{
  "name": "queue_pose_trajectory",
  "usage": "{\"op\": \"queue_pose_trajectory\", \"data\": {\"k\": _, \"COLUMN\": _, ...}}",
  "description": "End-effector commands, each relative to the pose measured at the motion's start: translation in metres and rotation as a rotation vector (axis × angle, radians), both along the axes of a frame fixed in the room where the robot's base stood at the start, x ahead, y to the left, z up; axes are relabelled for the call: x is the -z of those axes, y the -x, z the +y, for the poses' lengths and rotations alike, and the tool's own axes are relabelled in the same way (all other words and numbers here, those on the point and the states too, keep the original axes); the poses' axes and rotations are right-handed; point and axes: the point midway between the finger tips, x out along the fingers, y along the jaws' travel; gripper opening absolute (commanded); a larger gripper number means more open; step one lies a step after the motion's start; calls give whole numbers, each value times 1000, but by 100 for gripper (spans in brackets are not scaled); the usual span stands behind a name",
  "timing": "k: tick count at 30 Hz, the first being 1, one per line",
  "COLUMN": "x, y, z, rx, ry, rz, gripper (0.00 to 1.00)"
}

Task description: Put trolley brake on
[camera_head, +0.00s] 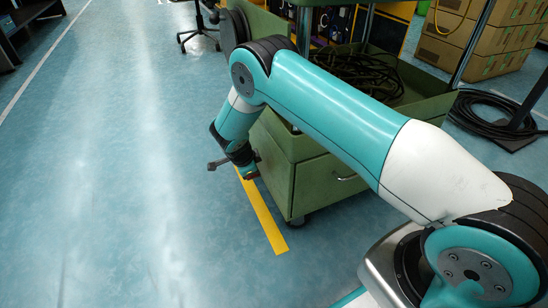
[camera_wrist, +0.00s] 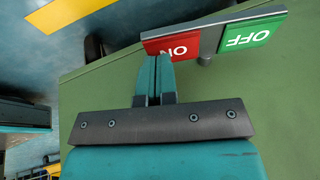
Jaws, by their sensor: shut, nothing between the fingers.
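The green trolley (camera_head: 318,185) stands right of centre in the head view, partly behind my arm. In the wrist view its green side (camera_wrist: 270,100) fills much of the picture. A grey-framed brake rocker at the top carries a red ON plate (camera_wrist: 178,45) and a green OFF plate (camera_wrist: 248,36), both lettered upside down. My gripper (camera_wrist: 158,62) is shut and empty. Its fingertips overlap the lower left edge of the red plate; I cannot tell whether they touch it. In the head view my wrist points down beside the trolley's left end, and the fingertips are not clear.
A yellow floor stripe (camera_head: 262,217) runs beside the trolley. Black cable (camera_head: 365,72) lies in the trolley's upper tray. Cardboard boxes (camera_head: 480,38) and a dark coil (camera_head: 485,112) are at the right. The floor at the left is wide and clear.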

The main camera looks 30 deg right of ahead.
Motion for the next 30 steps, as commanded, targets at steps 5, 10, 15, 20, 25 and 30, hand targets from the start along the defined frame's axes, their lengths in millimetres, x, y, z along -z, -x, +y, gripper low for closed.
{"op": "queue_pose_trajectory", "data": {"k": 5, "x": 7, "y": 3, "z": 14, "rx": -18, "ry": 1, "rz": -24, "gripper": 0}}
{"op": "queue_pose_trajectory", "data": {"k": 10, "x": 8, "y": 3, "z": 13, "rx": -16, "ry": 0, "rz": -24, "gripper": 0}}
{"op": "queue_pose_trajectory", "data": {"k": 15, "x": 7, "y": 3, "z": 12, "rx": -16, "ry": 1, "rz": -23, "gripper": 0}}
{"op": "queue_pose_trajectory", "data": {"k": 20, "x": -7, "y": 4, "z": 11, "rx": -14, "ry": 0, "rz": -23, "gripper": 0}}
{"op": "queue_pose_trajectory", "data": {"k": 25, "x": -38, "y": 8, "z": 10, "rx": -13, "ry": 0, "rz": -23, "gripper": 0}}
{"op": "queue_pose_trajectory", "data": {"k": 30, "x": -74, "y": 20, "z": 22, "rx": -15, "ry": 1, "rz": -23, "gripper": 0}}
